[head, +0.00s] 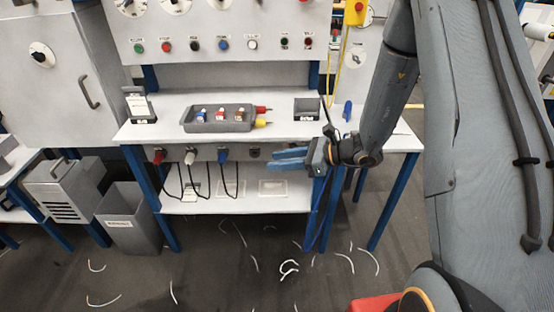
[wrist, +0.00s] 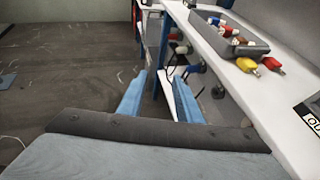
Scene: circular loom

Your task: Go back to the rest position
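My gripper (head: 290,158) shows in the head view at the end of my arm, in front of the right part of the white workbench (head: 180,102). Its two blue fingers point left and hang just below the front edge of the bench top. In the wrist view the fingers of my gripper (wrist: 160,98) stand apart with a gap between them. Nothing is between them, and the gripper holds nothing.
A grey tray (head: 217,126) with small coloured parts sits on the bench, with red and yellow plugs beside it. Plugs with black cables hang along the front edge. A grey bin (head: 130,225) stands left. White scraps litter the floor.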

